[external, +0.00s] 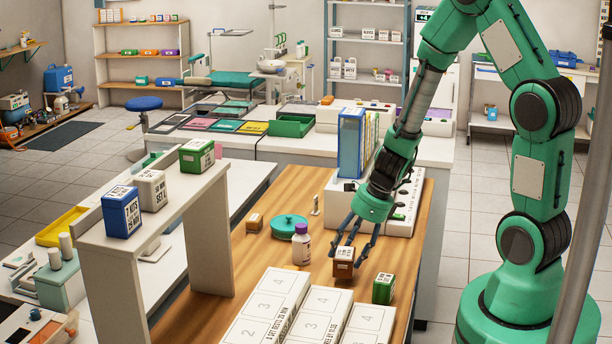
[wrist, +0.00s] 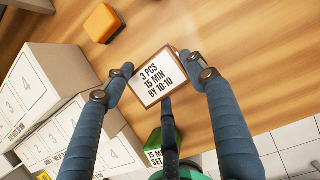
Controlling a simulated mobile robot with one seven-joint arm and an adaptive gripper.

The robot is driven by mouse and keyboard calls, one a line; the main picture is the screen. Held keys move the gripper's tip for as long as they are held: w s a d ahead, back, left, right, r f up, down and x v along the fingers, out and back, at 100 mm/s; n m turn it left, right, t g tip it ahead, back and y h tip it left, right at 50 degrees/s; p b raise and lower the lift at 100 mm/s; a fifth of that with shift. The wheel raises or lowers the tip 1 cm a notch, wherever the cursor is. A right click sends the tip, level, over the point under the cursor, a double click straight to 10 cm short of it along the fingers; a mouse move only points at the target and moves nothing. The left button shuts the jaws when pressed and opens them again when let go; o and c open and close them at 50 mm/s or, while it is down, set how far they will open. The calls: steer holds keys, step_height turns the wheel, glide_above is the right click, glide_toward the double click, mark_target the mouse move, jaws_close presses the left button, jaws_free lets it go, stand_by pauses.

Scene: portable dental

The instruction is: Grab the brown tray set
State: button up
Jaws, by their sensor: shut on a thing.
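The brown tray set (external: 343,265) is a small brown box with a white label on top. In the wrist view its label (wrist: 158,77) reads "3 PCS 15 MIN BY 10:10". My gripper (external: 346,248) points down over the wooden table, with its fingers around the box. In the wrist view my gripper (wrist: 157,68) has a blue finger on either side of the box and a third dark finger at its near edge. It is shut on the box. I cannot tell whether the box's underside touches the table.
A green labelled box (external: 384,288) stands close at the right. White numbered boxes (external: 270,300) fill the near table. A white shelf (external: 210,225) rises farther left.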

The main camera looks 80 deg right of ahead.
mark_target(348, 252)
steer(key=shift+r+p, duration=1.9)
steer(key=shift+r, duration=1.7)
